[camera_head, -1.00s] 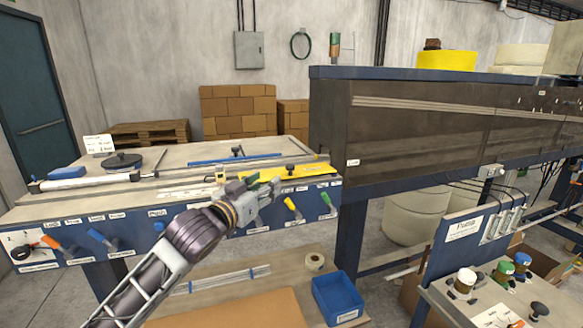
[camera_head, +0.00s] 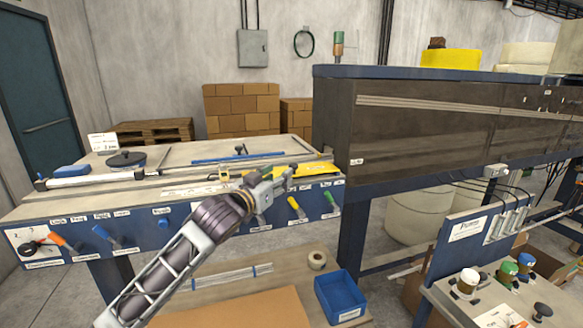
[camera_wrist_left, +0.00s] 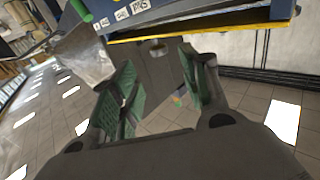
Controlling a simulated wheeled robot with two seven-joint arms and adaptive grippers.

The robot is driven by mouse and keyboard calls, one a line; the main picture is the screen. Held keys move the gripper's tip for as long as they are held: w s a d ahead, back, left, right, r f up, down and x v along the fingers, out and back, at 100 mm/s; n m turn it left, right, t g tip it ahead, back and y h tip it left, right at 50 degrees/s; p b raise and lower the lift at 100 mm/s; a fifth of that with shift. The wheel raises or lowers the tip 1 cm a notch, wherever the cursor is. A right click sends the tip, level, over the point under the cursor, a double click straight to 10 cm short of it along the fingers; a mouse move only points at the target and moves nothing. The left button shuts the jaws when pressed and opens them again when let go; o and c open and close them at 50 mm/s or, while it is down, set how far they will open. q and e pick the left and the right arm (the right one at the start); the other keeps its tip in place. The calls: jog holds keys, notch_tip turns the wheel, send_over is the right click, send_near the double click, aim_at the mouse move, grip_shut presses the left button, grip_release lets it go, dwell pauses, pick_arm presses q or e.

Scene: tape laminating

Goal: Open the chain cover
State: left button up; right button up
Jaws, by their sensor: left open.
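A yellow plate (camera_head: 318,170), which looks like the chain cover, lies flat at the right end of the workbench top. My left gripper (camera_head: 290,174) is over its left part and hides some of it. In the left wrist view, the plate's yellow edge (camera_wrist_left: 220,33) crosses above the fingers. My left gripper (camera_wrist_left: 158,68) is open there, with green-padded fingers apart. A small grey round piece (camera_wrist_left: 158,47) shows between the fingertips; I cannot tell whether it belongs to the cover. Nothing is gripped. My right gripper is not in view.
The workbench front (camera_head: 180,222) carries several coloured handles and labels. A dark machine housing (camera_head: 420,125) rises just right of the plate. A blue bin (camera_head: 340,298) and a tape roll (camera_head: 317,261) sit on the lower shelf. A blue bar (camera_head: 238,157) lies behind the gripper.

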aim_at(292, 166)
pick_arm(q)
jog(key=shift+x, duration=4.45)
